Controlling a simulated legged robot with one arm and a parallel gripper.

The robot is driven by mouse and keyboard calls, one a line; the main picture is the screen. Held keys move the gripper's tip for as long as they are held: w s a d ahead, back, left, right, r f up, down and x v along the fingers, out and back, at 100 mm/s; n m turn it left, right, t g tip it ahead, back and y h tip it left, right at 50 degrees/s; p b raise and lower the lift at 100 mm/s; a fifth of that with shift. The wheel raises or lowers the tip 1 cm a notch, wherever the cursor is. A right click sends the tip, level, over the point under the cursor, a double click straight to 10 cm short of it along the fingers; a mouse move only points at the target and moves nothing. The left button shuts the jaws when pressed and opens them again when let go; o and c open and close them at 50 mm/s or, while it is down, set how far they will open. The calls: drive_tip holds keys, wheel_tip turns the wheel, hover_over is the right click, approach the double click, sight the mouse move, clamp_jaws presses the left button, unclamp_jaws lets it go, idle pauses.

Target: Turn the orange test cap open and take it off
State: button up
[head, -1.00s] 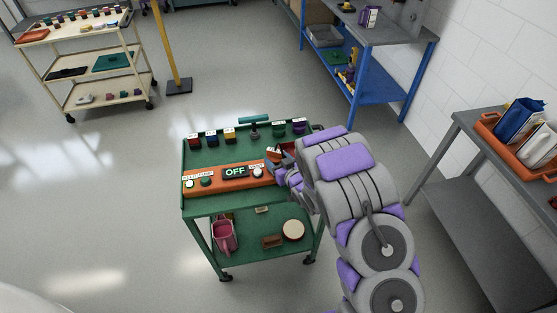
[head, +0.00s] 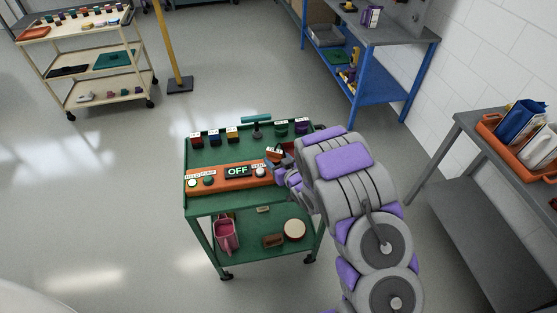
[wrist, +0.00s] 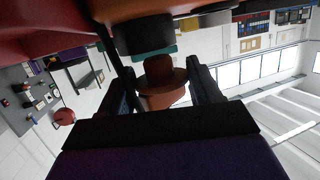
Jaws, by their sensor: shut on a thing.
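In the wrist view an orange-brown cap (wrist: 165,74) sits between the two dark fingers of my gripper (wrist: 160,84), which is shut on it. A black round part (wrist: 143,34) shows just beyond the cap. In the head view my gripper (head: 273,163) is at the right end of the orange control panel (head: 222,182) on the green cart (head: 215,211). My arm and gripper hide most of the cap there. I cannot tell how far the cap is turned or whether it is still seated.
The panel has an OFF display (head: 237,171) and several buttons. Coloured labelled blocks and a teal T-handle (head: 256,119) stand along the cart's back. A pink jug (head: 226,236) is on the lower shelf. A blue bench (head: 370,85) stands behind; open floor lies left.

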drive_tip(key=shift+d+f, duration=0.15)
drive_tip(key=shift+d, duration=0.05)
drive_tip(key=shift+a+f, duration=0.1)
drive_tip(key=shift+f, duration=0.45)
drive_tip(key=shift+r, duration=0.25)
drive_tip(key=shift+r, duration=0.2)
drive_tip(key=shift+d+p, duration=0.25)
drive_tip(key=shift+p, duration=0.05)
idle(1.1)
drive_tip(key=shift+f, duration=0.25)
idle(0.3)
